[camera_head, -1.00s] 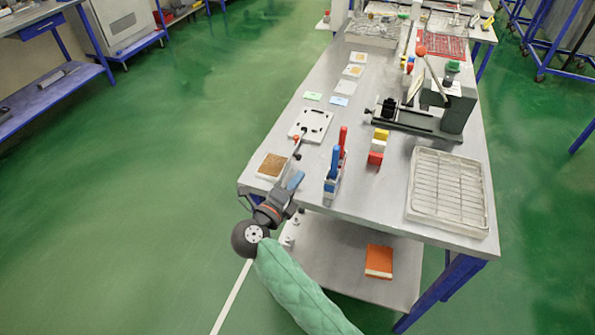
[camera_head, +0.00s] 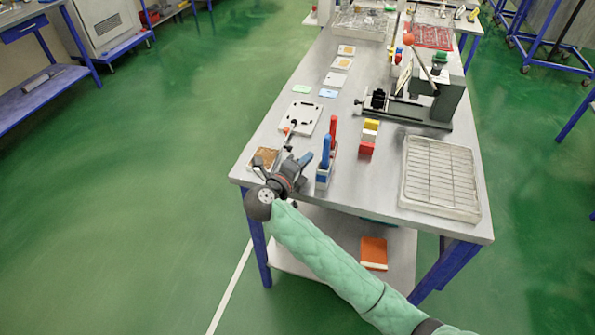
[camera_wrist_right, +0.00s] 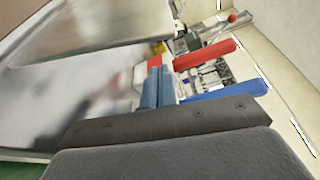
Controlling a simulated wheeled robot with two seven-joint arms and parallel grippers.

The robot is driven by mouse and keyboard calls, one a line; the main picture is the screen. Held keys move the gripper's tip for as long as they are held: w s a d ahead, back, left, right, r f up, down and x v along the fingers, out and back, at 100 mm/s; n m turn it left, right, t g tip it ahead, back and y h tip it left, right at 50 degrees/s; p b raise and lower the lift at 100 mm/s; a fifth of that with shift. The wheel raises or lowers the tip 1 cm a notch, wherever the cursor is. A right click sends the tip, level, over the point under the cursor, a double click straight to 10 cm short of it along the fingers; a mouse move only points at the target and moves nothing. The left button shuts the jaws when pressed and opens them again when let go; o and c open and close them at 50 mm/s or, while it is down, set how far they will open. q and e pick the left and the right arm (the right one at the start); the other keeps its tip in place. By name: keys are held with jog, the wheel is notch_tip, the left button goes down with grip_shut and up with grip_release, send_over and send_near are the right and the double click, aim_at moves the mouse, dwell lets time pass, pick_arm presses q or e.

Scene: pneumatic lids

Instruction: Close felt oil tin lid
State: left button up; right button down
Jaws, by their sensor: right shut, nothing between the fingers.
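The felt oil tin (camera_head: 265,157) is a small, flat, pale square tin with brown felt inside, at the near left corner of the bench. The brown felt shows from above, so the tin stands open. My right gripper (camera_head: 305,159) is just right of the tin, shut and empty, and its wrist partly covers the tin's near side. In the right wrist view the blue-grey fingers (camera_wrist_right: 156,84) are together. A pale panel fills the upper left there; I cannot tell whether it is the lid. My left gripper is not in view.
A stand with red and blue handles (camera_head: 327,152) is close to the right of my gripper. A white plate with holes (camera_head: 303,119) lies behind the tin. Red and yellow blocks (camera_head: 369,135), a wire-grid tray (camera_head: 440,178) and a dark machine (camera_head: 418,114) are farther right.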

jog(key=a, duration=0.3)
jog(key=shift+w+r, duration=0.3)
jog(key=shift+r, duration=0.05)
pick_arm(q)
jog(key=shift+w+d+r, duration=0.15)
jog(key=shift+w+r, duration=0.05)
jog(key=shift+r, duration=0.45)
pick_arm(e)
jog(key=shift+w+a+r, duration=0.1)
jog(key=shift+a, duration=0.2)
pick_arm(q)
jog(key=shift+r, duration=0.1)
